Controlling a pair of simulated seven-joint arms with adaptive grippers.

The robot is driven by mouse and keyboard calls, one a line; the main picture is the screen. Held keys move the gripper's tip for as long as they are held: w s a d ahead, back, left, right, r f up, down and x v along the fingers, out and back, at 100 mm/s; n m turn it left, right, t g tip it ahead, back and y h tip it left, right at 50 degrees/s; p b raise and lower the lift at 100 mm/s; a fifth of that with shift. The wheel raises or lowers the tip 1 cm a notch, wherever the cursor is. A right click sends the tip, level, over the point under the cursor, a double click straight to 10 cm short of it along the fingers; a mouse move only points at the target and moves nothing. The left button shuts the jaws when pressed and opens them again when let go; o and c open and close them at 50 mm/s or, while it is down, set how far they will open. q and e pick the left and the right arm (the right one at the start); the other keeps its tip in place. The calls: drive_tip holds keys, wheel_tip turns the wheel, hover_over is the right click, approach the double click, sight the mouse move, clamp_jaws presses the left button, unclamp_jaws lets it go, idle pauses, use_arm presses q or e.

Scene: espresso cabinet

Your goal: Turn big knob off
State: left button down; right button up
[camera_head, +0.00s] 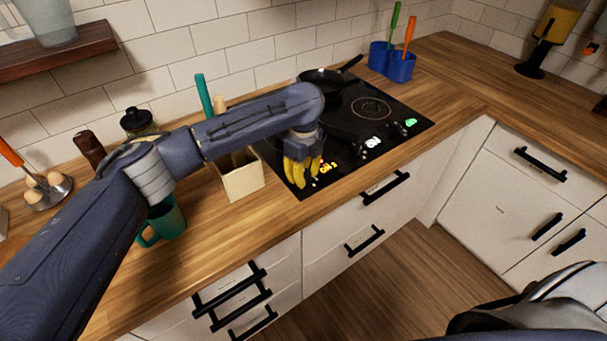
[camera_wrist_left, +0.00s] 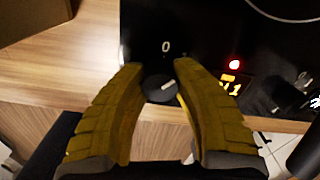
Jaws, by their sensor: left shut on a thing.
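The cooktop (camera_head: 342,125) is black and glossy, set in the wooden counter, with a row of knobs and lit digits along its front edge. My left gripper (camera_head: 302,180) has yellow ribbed fingers and is at the cooktop's front left corner. In the left wrist view my left gripper (camera_wrist_left: 162,72) has its fingers on both sides of a dark round knob (camera_wrist_left: 160,88) with a pale pointer mark, shut on it. A white 0 (camera_wrist_left: 166,46) shows beside this knob. The head view hides the knob behind the fingers. My right gripper is not in view.
Another knob (camera_wrist_left: 262,97) is close by, beside red and yellow lit marks (camera_wrist_left: 231,78). A black pan (camera_head: 325,80) stands at the back of the cooktop. A pale utensil box (camera_head: 242,180) and green mug (camera_head: 168,220) stand to the left. Blue cups (camera_head: 400,68) stand behind right.

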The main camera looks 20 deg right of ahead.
use_arm(q)
drive_tip(key=shift+n, duration=0.3)
drive_tip(key=n, duration=0.3)
drive_tip(key=shift+n, duration=2.1)
drive_tip(key=c, duration=0.9)
unclamp_jaws()
wheel_tip(320, 180, up, 12)
